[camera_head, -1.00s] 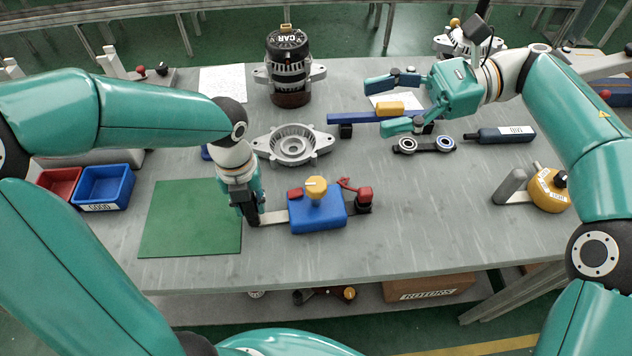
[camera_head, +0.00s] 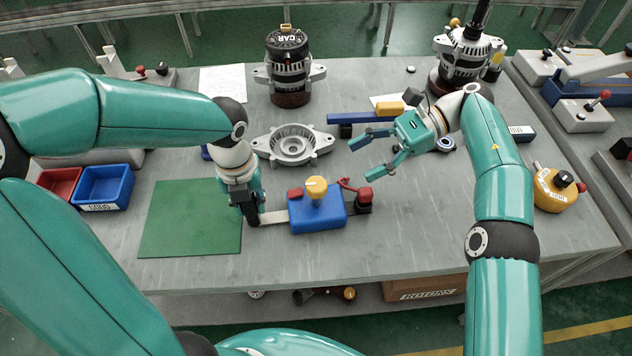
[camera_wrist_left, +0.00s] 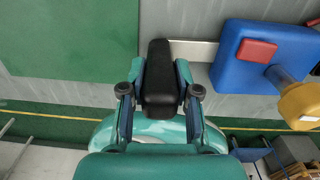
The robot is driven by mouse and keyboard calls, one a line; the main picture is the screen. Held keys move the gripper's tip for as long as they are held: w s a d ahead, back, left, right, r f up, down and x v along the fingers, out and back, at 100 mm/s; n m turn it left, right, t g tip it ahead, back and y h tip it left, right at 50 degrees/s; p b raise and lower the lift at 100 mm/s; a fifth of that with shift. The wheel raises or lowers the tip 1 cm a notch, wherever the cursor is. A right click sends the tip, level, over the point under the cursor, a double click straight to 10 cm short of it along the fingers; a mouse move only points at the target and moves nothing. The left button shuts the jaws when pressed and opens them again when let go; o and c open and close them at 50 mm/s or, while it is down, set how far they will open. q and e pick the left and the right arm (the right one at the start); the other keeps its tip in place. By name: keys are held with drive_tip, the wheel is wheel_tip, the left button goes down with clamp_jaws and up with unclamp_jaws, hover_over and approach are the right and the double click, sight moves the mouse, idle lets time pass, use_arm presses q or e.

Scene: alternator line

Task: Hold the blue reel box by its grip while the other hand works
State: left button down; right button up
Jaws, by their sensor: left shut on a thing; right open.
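The blue reel box (camera_head: 317,212) sits on the grey table, with a yellow knob (camera_head: 316,187) on top and red parts at its sides. A flat metal bar runs left from it to a black grip (camera_wrist_left: 159,80), which shows in the left wrist view. My left gripper (camera_head: 247,207) is shut on this black grip. The blue box also shows in the left wrist view (camera_wrist_left: 235,65) at the right. My right gripper (camera_head: 366,152) is open and empty, above the table to the upper right of the box, apart from it.
A green mat (camera_head: 190,220) lies left of the box. A grey round housing (camera_head: 293,144) and an alternator (camera_head: 288,70) stand behind it. Red and blue bins (camera_head: 104,186) are at the far left.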

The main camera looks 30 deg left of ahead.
sight(320, 182)
drive_tip(key=x, duration=1.1)
drive_tip(key=shift+s, duration=0.1)
drive_tip(key=c, duration=1.2)
